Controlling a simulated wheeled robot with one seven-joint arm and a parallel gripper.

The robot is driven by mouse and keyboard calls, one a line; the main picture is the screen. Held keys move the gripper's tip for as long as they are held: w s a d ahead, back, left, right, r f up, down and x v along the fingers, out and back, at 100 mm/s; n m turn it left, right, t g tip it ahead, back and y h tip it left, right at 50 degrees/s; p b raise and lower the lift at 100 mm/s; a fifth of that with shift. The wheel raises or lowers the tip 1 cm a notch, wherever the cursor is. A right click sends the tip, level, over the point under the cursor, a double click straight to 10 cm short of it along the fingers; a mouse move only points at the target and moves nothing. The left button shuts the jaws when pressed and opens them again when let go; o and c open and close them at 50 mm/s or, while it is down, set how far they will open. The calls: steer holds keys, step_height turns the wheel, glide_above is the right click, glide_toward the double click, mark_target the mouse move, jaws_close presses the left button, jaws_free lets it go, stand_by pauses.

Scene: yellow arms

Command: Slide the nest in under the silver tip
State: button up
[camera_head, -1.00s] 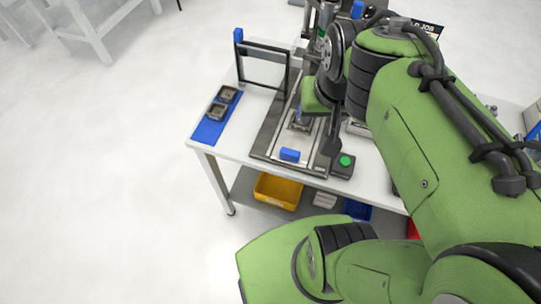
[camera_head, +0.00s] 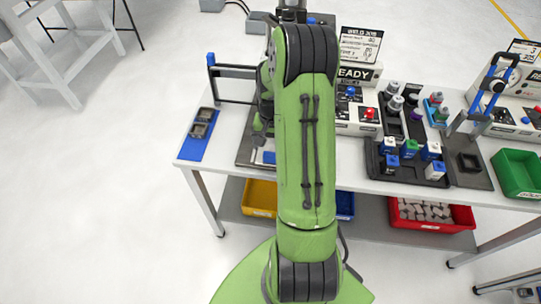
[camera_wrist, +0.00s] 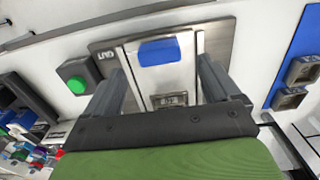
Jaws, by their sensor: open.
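The nest slide is a pale metal plate (camera_wrist: 143,76) on a darker grey base (camera_wrist: 222,42) in the wrist view. It has a blue handle (camera_wrist: 160,51) at its front end and a small dark nest holding a part (camera_wrist: 171,98) further in. My gripper (camera_wrist: 160,72) is open, with a finger on each side of the plate; I cannot tell whether either touches. In the head view my arm hides most of the station; a corner of the base (camera_head: 245,152) and a bit of the blue handle (camera_head: 269,157) show. The silver tip is in neither current view.
A green button (camera_wrist: 76,75) stands beside the base. A blue mat (camera_head: 193,149) with two dark parts (camera_head: 203,122) lies at the table's left end. A black frame with a blue top stands behind.

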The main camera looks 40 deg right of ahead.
mark_target(272, 154)
step_height(272, 154, down, 6)
steer(key=shift+d, duration=0.1)
steer(key=c, duration=1.4)
